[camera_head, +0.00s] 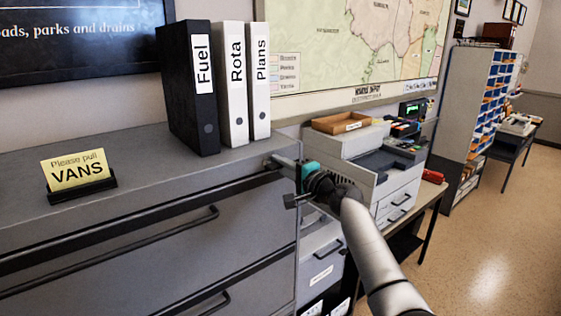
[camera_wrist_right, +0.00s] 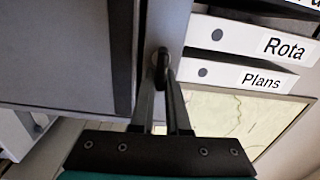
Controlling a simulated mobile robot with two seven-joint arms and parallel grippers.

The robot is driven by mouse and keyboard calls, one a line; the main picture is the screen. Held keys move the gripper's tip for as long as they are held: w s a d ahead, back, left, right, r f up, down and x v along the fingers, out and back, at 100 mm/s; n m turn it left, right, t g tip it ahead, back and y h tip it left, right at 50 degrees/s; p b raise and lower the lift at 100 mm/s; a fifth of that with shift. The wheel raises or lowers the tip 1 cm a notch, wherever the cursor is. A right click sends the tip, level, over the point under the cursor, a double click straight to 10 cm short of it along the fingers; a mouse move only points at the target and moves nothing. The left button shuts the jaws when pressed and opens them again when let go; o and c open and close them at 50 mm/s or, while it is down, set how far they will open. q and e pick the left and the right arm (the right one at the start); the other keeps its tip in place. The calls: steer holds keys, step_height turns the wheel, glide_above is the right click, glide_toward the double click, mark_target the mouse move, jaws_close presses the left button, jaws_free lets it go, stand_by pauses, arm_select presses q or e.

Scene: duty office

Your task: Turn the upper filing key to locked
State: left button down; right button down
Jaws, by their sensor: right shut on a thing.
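The grey filing cabinet (camera_head: 125,150) fills the lower left of the head view, with wide drawers and dark bar handles. My right gripper (camera_head: 273,162) reaches its upper right front corner. In the right wrist view the fingertips (camera_wrist_right: 162,76) are closed on a small dark key (camera_wrist_right: 162,60) at the cabinet's grey edge strip. In the head view the key is hidden by the fingers, and its turn angle is hard to tell. My left gripper is out of view.
Black Fuel (camera_head: 190,90), white Rota (camera_head: 232,100) and Plans (camera_head: 260,105) binders stand on the cabinet top, close to the gripper. A yellow VANS sign (camera_head: 78,170) stands at the left. A printer (camera_head: 350,150) stands beyond the cabinet's right side. Open floor (camera_head: 480,230) lies at the right.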

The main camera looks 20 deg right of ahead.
steer(key=shift+f+m, duration=0.15)
steer(key=shift+m, duration=0.15)
stand_by(0.4)
steer(key=c, duration=0.9)
jaws_free()
steer(key=shift+s, duration=0.1)
steer(key=shift+s+d, duration=0.2)
steer(key=shift+s, duration=0.3)
steer(key=v, duration=1.4)
